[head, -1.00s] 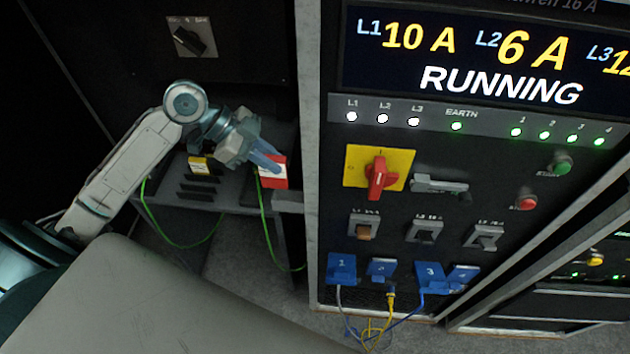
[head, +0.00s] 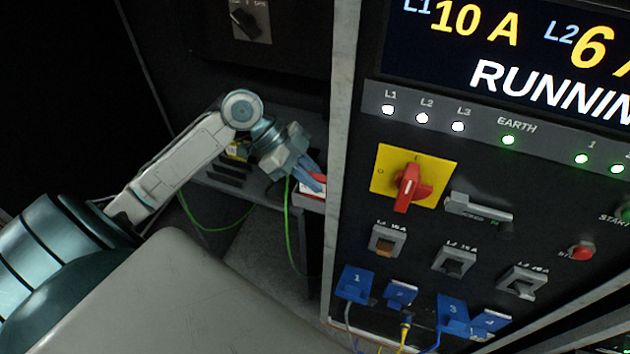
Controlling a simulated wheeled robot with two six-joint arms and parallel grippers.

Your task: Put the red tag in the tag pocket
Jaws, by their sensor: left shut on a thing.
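The red tag (head: 313,189), red with a white part, is held in my left gripper (head: 316,180). The gripper is shut on it, with its blue fingers pointing down and right and covering part of the tag. The tag is at the right end of the grey shelf, just left of the panel's pale edge post. A small grey block (head: 307,202) shows directly below the tag; I cannot tell whether they touch. I cannot make out a labelled tag pocket. A grey bracket (head: 479,213) sits on the panel beside the red rotary switch (head: 411,187). My right gripper is not in view.
The grey shelf (head: 262,190) carries a dark slotted rack with a yellow item, partly behind my arm. A green cable (head: 289,238) hangs from it. The panel's pale edge post (head: 341,150) stands close right of the gripper. Switches and blue plugs (head: 355,284) fill the panel.

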